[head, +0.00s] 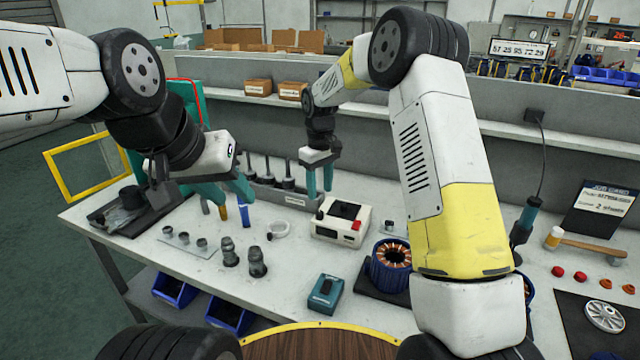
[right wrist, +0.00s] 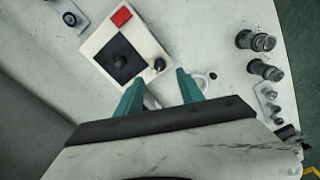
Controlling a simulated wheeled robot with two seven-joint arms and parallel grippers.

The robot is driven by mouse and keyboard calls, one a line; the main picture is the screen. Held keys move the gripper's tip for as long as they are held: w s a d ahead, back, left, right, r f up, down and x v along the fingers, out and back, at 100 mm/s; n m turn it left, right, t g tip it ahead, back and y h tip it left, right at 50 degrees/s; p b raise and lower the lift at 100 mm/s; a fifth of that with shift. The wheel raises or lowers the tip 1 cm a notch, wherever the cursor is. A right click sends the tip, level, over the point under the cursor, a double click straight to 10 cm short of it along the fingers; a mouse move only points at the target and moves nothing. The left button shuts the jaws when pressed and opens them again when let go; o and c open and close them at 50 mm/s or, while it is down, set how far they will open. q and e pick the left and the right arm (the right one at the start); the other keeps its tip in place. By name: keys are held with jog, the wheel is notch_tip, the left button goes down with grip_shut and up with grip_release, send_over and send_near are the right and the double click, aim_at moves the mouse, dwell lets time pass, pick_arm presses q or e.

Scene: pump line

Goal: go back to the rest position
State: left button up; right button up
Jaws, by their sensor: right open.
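My left gripper (head: 224,190) is over the left part of the bench in the head view, its teal fingers apart. Nothing shows between them, though the view is partly blocked by its own wrist. My right gripper (head: 319,187) hangs fingers-down above the bench, behind the white box with a red and black top (head: 341,220). The right wrist view shows the same gripper (right wrist: 159,88) open and empty, with the white box (right wrist: 124,52) beyond its fingertips.
Dark pump parts (head: 257,262) and a pale ring (head: 278,229) stand on the bench. A copper-wound stator (head: 391,262), a teal-and-black device (head: 325,293) and a mallet (head: 585,245) lie further right. A grey ledge (head: 250,108) runs behind.

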jog(key=s+d+r+m+t+y, duration=0.1)
jog(key=s+d+r+m, duration=0.1)
jog(key=s+d+r, duration=0.45)
jog(key=s+d+r+m+t, duration=0.25)
jog(key=s+r, duration=0.45)
jog(key=r, duration=0.4)
jog(key=s+d+m+t, duration=0.1)
jog(key=s+d, duration=0.1)
jog(key=s, duration=0.7)
jog(key=s+d+r+m+t+y, duration=0.1)
jog(key=s+d+m, duration=0.1)
jog(key=s, duration=0.7)
jog(key=shift+s+d+r+t, duration=0.25)
jog(key=shift+s+d+t, duration=0.1)
jog(key=shift+d, duration=0.3)
